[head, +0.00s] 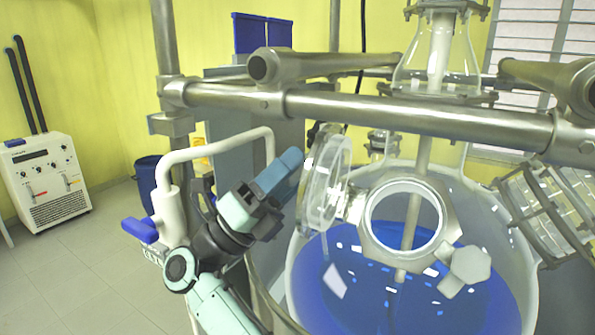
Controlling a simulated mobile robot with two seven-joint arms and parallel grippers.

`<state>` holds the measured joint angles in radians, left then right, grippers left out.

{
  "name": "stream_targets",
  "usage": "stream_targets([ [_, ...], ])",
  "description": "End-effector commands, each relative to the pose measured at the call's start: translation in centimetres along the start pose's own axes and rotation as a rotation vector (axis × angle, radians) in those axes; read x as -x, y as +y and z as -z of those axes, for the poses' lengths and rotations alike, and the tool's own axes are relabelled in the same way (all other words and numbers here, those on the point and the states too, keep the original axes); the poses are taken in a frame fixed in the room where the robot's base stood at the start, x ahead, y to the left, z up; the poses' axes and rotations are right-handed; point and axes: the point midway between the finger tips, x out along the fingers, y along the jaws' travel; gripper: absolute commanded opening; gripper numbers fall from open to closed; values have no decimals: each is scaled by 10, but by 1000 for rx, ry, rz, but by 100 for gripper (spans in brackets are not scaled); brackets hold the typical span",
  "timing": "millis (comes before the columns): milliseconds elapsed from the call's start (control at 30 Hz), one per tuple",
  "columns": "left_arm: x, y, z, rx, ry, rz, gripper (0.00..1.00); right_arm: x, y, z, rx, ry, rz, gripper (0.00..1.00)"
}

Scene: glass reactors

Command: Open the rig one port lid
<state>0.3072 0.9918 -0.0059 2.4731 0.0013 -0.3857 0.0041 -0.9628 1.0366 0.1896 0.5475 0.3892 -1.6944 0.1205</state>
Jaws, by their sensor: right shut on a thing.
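The port lid (326,188) is a clear round disc. It stands swung up on edge at the left of the port, away from the opening. The port ring (378,238) is pale, with its round opening uncovered on top of the glass reactor (520,270), which holds blue liquid. My right gripper (294,163) reaches in from the lower left. Its blue fingers are shut on the lid at its left side; the exact contact is partly hidden. My left gripper is not in view.
A steel frame bar (400,110) crosses above the port. A white bent pipe with a blue-handled valve (140,230) stands left of my right gripper. A grey latch knob (469,265) sits at the port's right. A white heater unit (48,180) stands far left.

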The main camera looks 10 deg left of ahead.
Motion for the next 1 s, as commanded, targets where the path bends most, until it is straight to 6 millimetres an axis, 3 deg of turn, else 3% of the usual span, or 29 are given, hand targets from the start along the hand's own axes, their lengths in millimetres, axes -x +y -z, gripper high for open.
stream_targets([
  [433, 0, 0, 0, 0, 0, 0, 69, 1, 0, -2, 7, -8, 4, 0],
  [467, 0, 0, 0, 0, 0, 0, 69, 0, 0, -2, 7, -8, 4, 51],
  [500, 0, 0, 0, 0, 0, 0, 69, 0, 0, -2, 7, -7, 4, 64],
  [533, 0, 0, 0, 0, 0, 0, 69, 0, 0, -2, 7, -6, 4, 68],
  [833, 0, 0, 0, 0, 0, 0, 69, 2, 1, -2, 8, -4, 3, 68],
  [1000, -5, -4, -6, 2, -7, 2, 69, 24, 2, -2, 9, -7, 2, 68],
])
